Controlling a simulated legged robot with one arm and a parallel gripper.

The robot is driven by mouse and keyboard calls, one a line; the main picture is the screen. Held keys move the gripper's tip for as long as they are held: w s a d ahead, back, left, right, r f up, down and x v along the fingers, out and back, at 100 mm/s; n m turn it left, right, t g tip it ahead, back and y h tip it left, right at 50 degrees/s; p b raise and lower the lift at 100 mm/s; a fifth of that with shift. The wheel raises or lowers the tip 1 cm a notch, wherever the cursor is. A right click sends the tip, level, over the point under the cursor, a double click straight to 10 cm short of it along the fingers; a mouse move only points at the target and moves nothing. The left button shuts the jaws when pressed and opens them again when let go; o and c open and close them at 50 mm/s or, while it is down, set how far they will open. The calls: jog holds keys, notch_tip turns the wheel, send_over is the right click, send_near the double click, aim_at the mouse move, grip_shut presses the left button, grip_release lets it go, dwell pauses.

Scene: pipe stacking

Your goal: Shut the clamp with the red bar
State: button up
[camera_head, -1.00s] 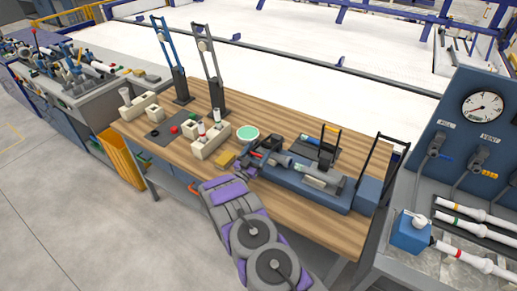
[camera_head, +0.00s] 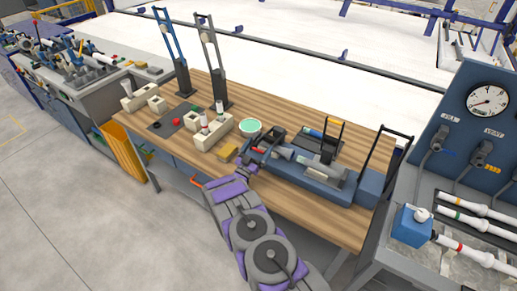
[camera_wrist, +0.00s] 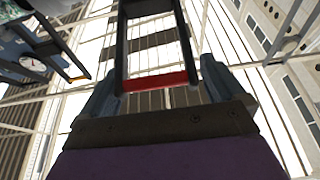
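The clamp with the red bar (camera_head: 259,151) is at the left end of the blue fixture (camera_head: 310,183) on the wooden table. Its dark frame (camera_head: 277,136) leans toward the table's front left. In the wrist view the red bar (camera_wrist: 156,82) crosses the end of a black frame (camera_wrist: 122,45) and lies between my two fingers. My gripper (camera_wrist: 158,86) is open, with a finger on either side of the bar. In the head view my gripper (camera_head: 246,168) is just below and left of the red bar. Whether it touches the bar is unclear.
A grey pipe (camera_head: 308,161) lies along the fixture. A yellow block (camera_head: 228,152) and a green-topped round item (camera_head: 250,127) sit close to the left.

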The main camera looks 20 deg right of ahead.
jog(key=shift+a, duration=0.15)
jog(key=shift+s+a+f, duration=0.15)
jog(key=shift+s+a, duration=0.05)
jog(key=s+a+f+p, duration=0.1)
jog(key=s+a, duration=0.7)
jog(key=a, duration=0.3)
jog(key=shift+s+p, duration=0.3)
jog(key=shift+s, duration=0.05)
